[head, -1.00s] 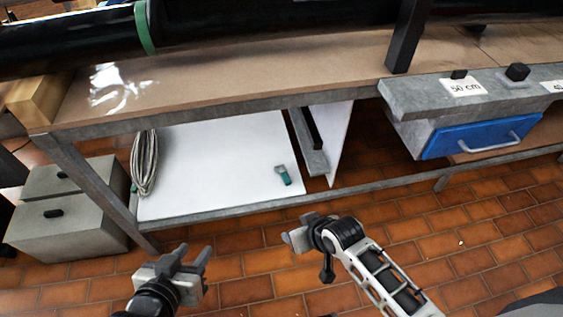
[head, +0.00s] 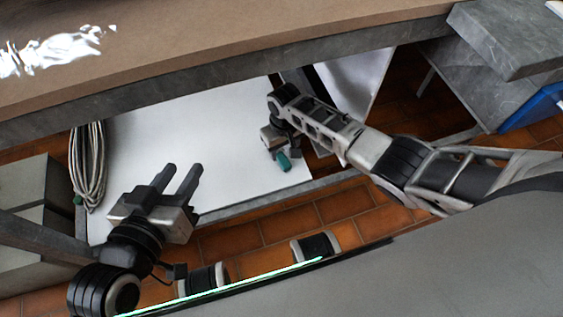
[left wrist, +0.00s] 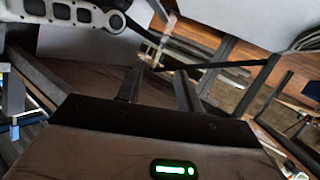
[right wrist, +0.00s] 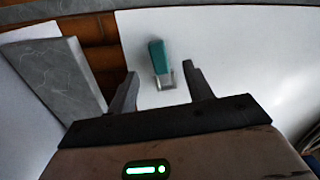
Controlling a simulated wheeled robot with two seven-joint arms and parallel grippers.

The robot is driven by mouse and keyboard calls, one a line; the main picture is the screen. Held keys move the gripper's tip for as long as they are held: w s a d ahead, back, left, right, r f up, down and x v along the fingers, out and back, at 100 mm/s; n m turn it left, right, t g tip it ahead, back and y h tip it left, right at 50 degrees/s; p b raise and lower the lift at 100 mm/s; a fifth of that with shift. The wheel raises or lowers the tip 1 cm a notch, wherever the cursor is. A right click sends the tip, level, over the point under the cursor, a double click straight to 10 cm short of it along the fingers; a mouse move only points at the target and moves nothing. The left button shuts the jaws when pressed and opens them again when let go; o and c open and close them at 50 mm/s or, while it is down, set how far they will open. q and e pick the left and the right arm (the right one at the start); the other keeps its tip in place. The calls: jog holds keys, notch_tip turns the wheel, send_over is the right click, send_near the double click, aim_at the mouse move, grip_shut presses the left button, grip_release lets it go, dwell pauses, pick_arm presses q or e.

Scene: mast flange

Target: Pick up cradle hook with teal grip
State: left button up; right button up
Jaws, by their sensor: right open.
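The cradle hook with teal grip (right wrist: 158,62) lies on the white lower shelf (head: 190,125) under the bench. In the right wrist view its teal grip points away from me and its grey metal end sits between the fingertips. My right gripper (right wrist: 160,82) is open, with one finger on each side of the hook's metal end, not closed on it. In the head view the teal grip (head: 284,161) shows just below the right gripper (head: 272,140), which hides the metal end. My left gripper (head: 180,178) is open and empty, over the front left of the shelf.
A coiled cable (head: 88,165) hangs at the shelf's left end. A grey bar (right wrist: 60,75) stands beside the hook. The bench top (head: 200,50) overhangs the shelf, and a metal rail (head: 260,197) runs along its front. White shelf surface around the hook is clear.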

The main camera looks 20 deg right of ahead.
aim_at(285, 163)
jog(key=shift+f, duration=0.9)
notch_tip(285, 163, down, 4)
jog(key=b, duration=0.3)
jog(key=shift+d+f+b, duration=0.15)
jog(key=shift+f+b, duration=0.05)
jog(key=shift+b, duration=0.15)
jog(key=shift+f, duration=0.45)
pick_arm(q)
jog(key=shift+w+d+r+n+t+h, duration=0.25)
jog(key=shift+d+r+n+t+h, duration=0.45)
jog(key=shift+r+t+h, duration=0.15)
pick_arm(e)
jog(key=shift+r, duration=0.1)
jog(key=c, duration=1.1)
